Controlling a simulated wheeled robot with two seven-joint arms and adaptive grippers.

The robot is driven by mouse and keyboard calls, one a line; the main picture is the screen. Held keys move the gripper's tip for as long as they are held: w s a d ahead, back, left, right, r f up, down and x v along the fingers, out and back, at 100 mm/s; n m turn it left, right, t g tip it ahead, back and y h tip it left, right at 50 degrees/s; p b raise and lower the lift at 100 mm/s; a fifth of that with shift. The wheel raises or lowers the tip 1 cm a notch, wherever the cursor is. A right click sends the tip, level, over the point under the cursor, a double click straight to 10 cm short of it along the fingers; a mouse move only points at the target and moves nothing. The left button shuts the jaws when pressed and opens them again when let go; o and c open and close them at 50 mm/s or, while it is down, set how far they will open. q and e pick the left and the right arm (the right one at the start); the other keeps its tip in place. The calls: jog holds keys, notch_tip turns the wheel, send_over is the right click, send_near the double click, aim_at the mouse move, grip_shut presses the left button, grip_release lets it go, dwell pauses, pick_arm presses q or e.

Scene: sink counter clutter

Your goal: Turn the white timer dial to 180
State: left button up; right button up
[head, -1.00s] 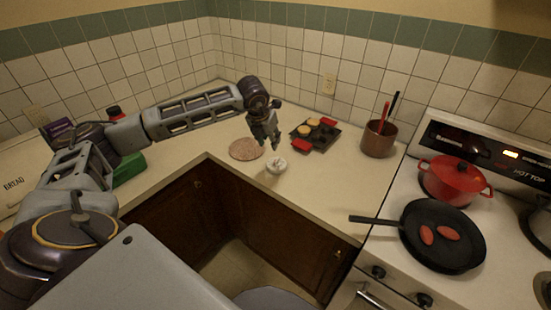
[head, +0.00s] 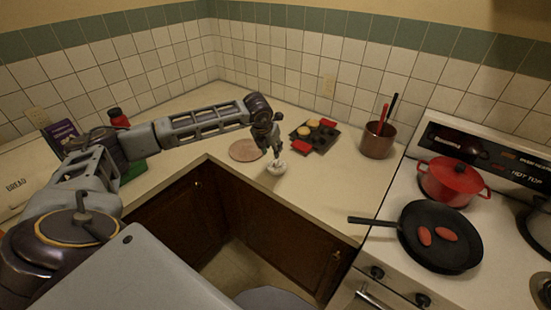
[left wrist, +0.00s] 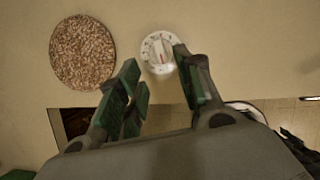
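The white timer dial (head: 276,169) sits on the counter near its inner corner edge. In the left wrist view the dial (left wrist: 158,52) shows a round white face with dark marks around the rim and a red mark. My left gripper (head: 272,153) is just above the dial in the head view. In the left wrist view the left gripper (left wrist: 158,72) is open, its green-padded fingers apart, with the dial beyond and between the tips, nearer the right finger. I cannot tell whether a fingertip touches it. My right gripper is not in view.
A round speckled cork mat (head: 243,150) lies left of the dial. A dark muffin tray (head: 322,141) with red and yellow items is behind right. A copper pot (head: 377,142) holds utensils. The stove bears a red pot (head: 452,181) and a black pan (head: 440,250).

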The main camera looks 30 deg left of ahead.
aim_at(276, 161)
pick_arm(q)
jog(key=shift+p+x, duration=0.85)
jog(key=shift+x, duration=3.55)
grip_shut()
